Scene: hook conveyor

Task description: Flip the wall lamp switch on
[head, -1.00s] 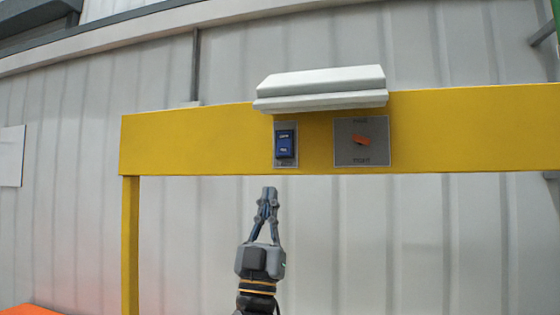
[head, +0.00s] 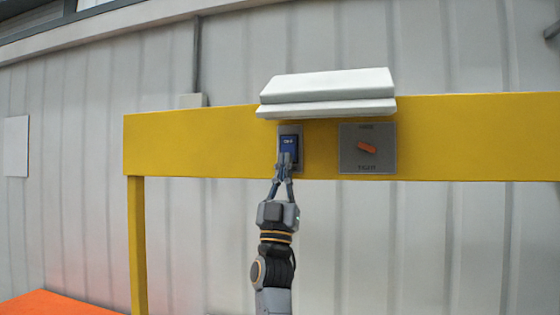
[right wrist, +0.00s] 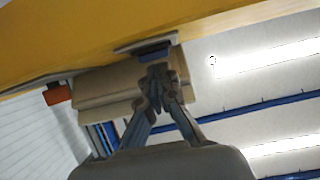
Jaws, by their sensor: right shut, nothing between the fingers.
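The lamp switch (head: 289,145) is a blue rocker on a small grey plate, mounted on the yellow beam below the white wall lamp (head: 328,92). My right gripper (head: 284,158) is shut and empty. Its fingertips overlap the lower part of the switch in the head view. In the right wrist view the blue switch (right wrist: 152,52) is right beyond the closed fingertips (right wrist: 157,72); whether they touch it I cannot tell. The lower part of the switch is hidden by the fingers. My left gripper is not in view.
A grey plate with an orange rotary knob (head: 367,148) sits on the beam (head: 460,140) to the right of the switch. A yellow post (head: 138,245) stands at the left. An orange surface (head: 60,304) lies at the lower left. The space below the beam is open.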

